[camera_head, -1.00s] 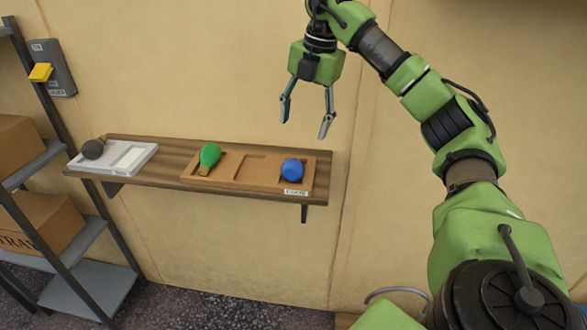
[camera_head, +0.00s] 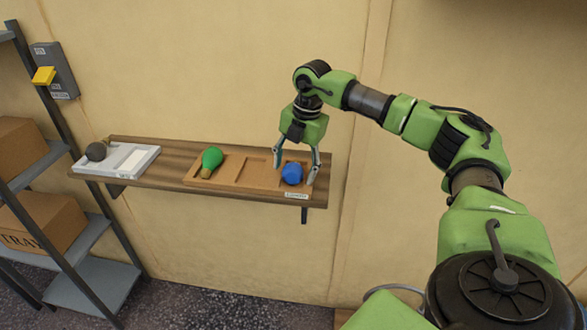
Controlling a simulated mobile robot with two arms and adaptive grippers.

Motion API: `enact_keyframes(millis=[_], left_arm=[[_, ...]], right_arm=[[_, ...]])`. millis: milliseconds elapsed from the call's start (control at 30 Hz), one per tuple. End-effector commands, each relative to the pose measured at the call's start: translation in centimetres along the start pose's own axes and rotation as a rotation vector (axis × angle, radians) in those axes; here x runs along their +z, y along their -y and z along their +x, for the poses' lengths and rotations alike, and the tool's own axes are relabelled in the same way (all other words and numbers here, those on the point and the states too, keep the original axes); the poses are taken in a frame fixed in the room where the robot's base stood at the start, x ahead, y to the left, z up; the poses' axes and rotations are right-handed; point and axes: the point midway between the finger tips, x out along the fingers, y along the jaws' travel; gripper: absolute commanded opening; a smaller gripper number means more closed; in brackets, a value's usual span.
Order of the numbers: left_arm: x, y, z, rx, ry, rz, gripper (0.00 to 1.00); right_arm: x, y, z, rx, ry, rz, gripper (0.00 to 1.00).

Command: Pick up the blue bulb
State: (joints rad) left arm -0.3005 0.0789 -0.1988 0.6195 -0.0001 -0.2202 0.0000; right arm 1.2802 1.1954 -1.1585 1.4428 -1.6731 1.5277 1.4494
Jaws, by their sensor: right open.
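The blue bulb (camera_head: 292,173) lies in the right compartment of a brown wooden tray (camera_head: 232,187) on a wall shelf. My right gripper (camera_head: 294,166) is open and low over the bulb, with one finger to its left and the other to its right. Whether the fingers touch the bulb I cannot tell. My left gripper is not in view.
A green bulb (camera_head: 212,159) lies in the tray's left compartment; the middle compartment is empty. A metal rack (camera_head: 92,287) with cardboard boxes (camera_head: 45,226) stands farther left.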

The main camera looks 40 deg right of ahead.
Motion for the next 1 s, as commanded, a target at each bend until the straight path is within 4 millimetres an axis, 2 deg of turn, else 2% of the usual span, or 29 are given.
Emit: enact_keyframes(millis=[167, 200, 300, 333, 767, 1000], left_arm=[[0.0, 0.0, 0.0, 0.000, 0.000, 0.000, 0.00], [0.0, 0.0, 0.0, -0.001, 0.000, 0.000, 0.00], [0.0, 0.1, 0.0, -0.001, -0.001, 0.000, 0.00], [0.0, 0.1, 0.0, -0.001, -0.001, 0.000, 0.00], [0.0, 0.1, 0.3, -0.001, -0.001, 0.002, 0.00], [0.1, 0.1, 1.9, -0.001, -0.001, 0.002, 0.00]], right_arm=[[0.0, 0.0, 0.1, 0.001, 0.000, -0.001, 0.60], [0.0, 0.0, 0.1, 0.001, 0.000, -0.001, 0.58], [0.0, 0.0, 0.1, 0.001, 0.000, -0.001, 0.32], [0.0, 0.0, 0.1, 0.001, 0.000, -0.001, 0.28], [0.0, -0.1, -0.2, 0.002, 0.001, -0.001, 0.28], [0.0, -0.7, -2.4, 0.008, 0.001, -0.002, 0.28]])
